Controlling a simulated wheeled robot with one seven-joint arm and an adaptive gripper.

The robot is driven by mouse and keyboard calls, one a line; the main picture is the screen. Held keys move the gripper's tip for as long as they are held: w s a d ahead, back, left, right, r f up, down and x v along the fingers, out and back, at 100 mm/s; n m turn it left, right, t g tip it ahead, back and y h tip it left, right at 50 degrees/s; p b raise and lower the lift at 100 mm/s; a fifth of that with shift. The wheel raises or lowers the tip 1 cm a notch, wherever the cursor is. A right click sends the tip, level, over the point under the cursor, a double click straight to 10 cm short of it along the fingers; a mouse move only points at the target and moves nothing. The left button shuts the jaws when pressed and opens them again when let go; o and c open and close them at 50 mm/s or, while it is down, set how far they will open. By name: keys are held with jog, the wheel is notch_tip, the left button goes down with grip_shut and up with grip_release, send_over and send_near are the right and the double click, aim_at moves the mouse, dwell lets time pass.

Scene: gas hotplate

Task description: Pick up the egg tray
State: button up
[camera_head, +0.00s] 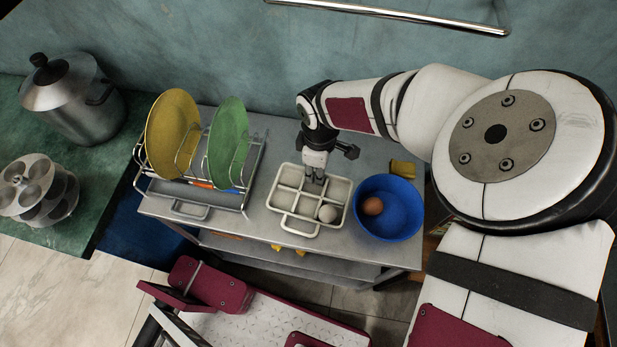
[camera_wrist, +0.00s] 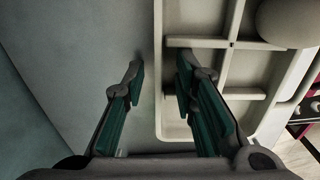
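The egg tray (camera_head: 290,212) is a pale, divided tray with looped handles on the grey metal cart. One white egg (camera_head: 327,213) sits in a front right compartment; the other compartments look empty. My gripper (camera_head: 317,180) points down at the tray's far side. In the wrist view, the open fingers (camera_wrist: 159,72) lie either side of the tray's rim wall (camera_wrist: 158,105), one outside and one over a compartment. Nothing is visibly clamped, and contact cannot be told. A rounded egg (camera_wrist: 288,20) shows at the upper right there.
A blue bowl (camera_head: 400,222) with a brown egg (camera_head: 373,206) stands close right of the tray. A dish rack (camera_head: 190,200) with yellow and green plates stands left. A yellow sponge-like block (camera_head: 403,169) lies behind the bowl. The wall (camera_head: 290,50) rises behind the cart.

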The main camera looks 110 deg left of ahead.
grip_shut()
jog(key=shift+r, duration=0.1)
